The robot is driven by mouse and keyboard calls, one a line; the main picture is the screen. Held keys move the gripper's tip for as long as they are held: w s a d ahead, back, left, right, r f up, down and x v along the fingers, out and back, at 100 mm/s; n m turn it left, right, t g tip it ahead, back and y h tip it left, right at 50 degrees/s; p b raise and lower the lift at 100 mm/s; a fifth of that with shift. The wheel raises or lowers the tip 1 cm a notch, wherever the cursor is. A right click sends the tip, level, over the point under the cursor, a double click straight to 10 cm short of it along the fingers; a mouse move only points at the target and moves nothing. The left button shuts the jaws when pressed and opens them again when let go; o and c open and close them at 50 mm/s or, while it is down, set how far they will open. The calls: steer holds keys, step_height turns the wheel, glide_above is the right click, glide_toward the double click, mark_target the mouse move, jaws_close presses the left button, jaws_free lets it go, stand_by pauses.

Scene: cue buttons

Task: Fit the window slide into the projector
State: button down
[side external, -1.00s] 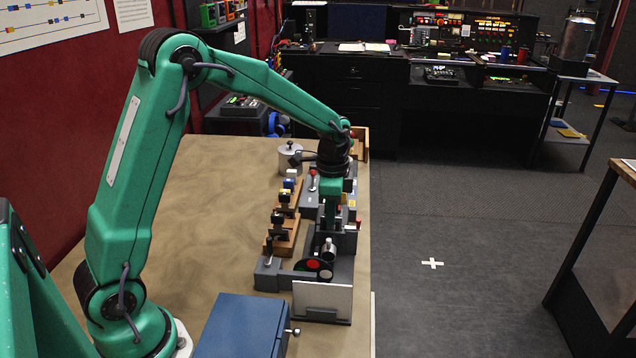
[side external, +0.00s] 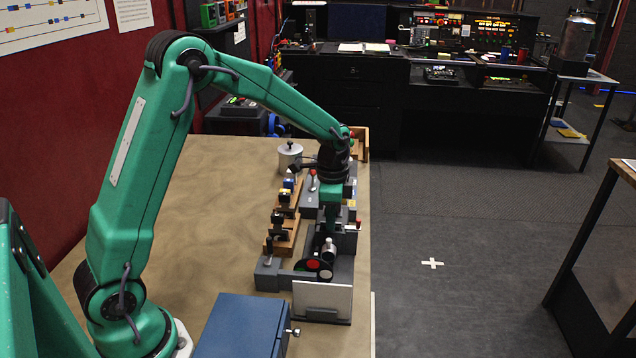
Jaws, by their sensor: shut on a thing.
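The projector (side external: 345,268) is a grey unit on the table's right side, with a silver lens (side external: 329,249) and a wheel of coloured discs (side external: 313,265) at its near end. My gripper (side external: 330,229) points straight down over the projector, just behind the lens. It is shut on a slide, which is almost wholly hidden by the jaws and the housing. I cannot make out its picture, or whether it touches the slot. A wooden rack (side external: 283,240) just left of the projector holds several dark-handled pieces; their pictures are too small to tell.
A white card (side external: 322,299) stands upright in front of the projector. A blue box (side external: 240,326) with a side knob sits at the near edge. A metal pot (side external: 290,157) and a red-topped lever (side external: 312,178) stand farther back. The table's left half (side external: 180,225) is clear.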

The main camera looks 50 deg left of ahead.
steer(key=shift+f, duration=0.4)
steer(key=c, duration=1.2)
jaws_free()
steer(key=shift+o, duration=0.2)
steer(key=shift+r, duration=0.2)
steer(key=shift+r, duration=3.3)
steer(key=shift+r, duration=0.1)
